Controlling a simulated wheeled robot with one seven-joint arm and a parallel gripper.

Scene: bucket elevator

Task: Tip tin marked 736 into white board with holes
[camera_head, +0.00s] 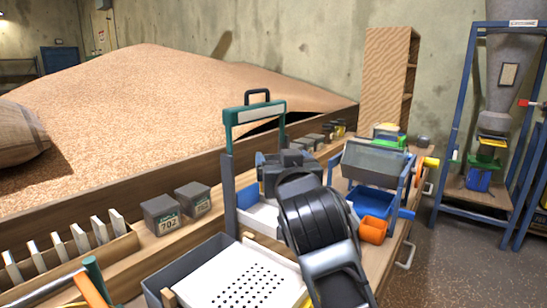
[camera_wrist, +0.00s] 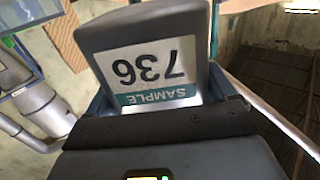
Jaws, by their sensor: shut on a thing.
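The tin marked 736 (camera_wrist: 151,68) fills the upper middle of the wrist view. It is grey, with a white label and a teal SAMPLE band, and its lettering appears upside down in that view. My gripper (camera_wrist: 160,122) is shut on this tin. In the head view my dark wrist hides most of the gripper, and the tin's contents cannot be seen. The white board with holes (camera_head: 216,284) lies in a grey tray at the bottom middle of the head view. My gripper is beyond the board and to its right, apart from it.
A green-topped frame with a black handle (camera_head: 255,112) stands behind the board. Tin 702 (camera_head: 162,215) and another tin (camera_head: 194,199) stand left of it. A blue-framed device with an orange cup (camera_head: 373,230) stands right. White slats in a rack (camera_head: 62,247) stand at left.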

